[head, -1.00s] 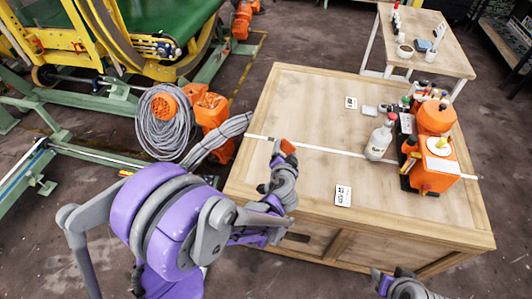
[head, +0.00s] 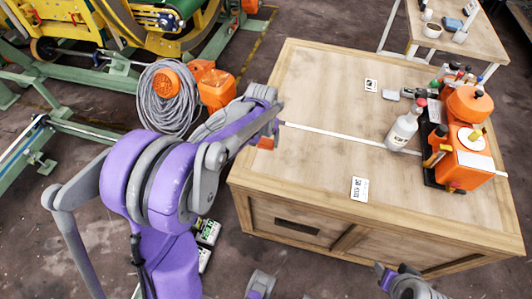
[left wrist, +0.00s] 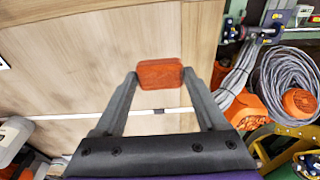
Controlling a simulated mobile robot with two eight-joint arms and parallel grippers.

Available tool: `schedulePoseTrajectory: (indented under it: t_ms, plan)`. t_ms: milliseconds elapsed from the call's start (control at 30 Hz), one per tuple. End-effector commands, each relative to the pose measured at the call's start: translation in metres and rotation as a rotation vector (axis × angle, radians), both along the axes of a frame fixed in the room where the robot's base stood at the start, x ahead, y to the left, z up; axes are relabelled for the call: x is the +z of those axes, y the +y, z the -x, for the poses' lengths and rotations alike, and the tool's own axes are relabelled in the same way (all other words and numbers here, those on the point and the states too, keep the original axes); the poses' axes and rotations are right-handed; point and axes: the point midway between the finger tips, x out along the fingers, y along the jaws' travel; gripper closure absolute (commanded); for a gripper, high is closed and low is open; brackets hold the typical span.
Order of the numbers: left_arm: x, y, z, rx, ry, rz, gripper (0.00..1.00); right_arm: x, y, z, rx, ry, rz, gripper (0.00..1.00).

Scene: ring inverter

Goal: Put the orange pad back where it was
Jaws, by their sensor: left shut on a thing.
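The orange pad (left wrist: 160,73) is a small rounded block between my left fingertips in the left wrist view. In the head view the pad (head: 266,142) shows partly, beside the left edge of the wooden table's top (head: 320,80). My left gripper (head: 270,134) is shut on it, near the left end of the white line (head: 340,136) on the table. In the left wrist view wood lies behind the pad; whether they touch, I cannot tell. Part of my right arm shows at the bottom edge of the head view; its fingers are not in view.
A white bottle (head: 403,127) and an orange machine (head: 465,160) stand on the table's right side. A white printed card (head: 359,189) lies near the front edge. Coiled grey cable (head: 167,100) and an orange container (head: 216,89) are left of the table. The table's middle is clear.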

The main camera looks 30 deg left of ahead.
Motion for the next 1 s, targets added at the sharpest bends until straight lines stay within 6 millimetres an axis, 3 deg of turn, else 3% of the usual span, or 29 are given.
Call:
schedulePoseTrajectory:
  t_ms: [100, 267, 500, 700, 733, 867, 1000]
  plan:
    - [-0.019, 0.0, 0.0, 0.0, -0.001, -0.001, 0.71, -0.002, 0.0, 0.0, 0.0, 0.001, 0.0, 0.5]
    - [-0.03, 0.0, 0.0, 0.0, -0.002, -0.001, 0.71, -0.003, 0.0, 0.0, 0.0, 0.001, 0.0, 0.5]
    - [-0.061, 0.0, 0.0, 0.0, -0.001, -0.002, 0.71, -0.007, 0.0, 0.001, 0.0, 0.002, 0.0, 0.5]
    - [-0.062, 0.0, 0.0, 0.0, -0.001, -0.002, 0.71, -0.007, 0.0, 0.001, 0.0, 0.002, 0.0, 0.5]
    - [-0.062, 0.0, 0.0, 0.0, -0.001, -0.002, 0.21, -0.007, 0.0, 0.001, 0.0, 0.002, 0.0, 0.5]
    - [-0.062, 0.0, 0.0, 0.0, -0.001, -0.002, 0.0, -0.007, 0.0, 0.001, 0.0, 0.002, 0.0, 0.5]
    - [-0.062, 0.0, 0.0, 0.0, -0.002, -0.003, 0.0, -0.007, 0.0, 0.001, 0.0, 0.002, 0.0, 0.5]
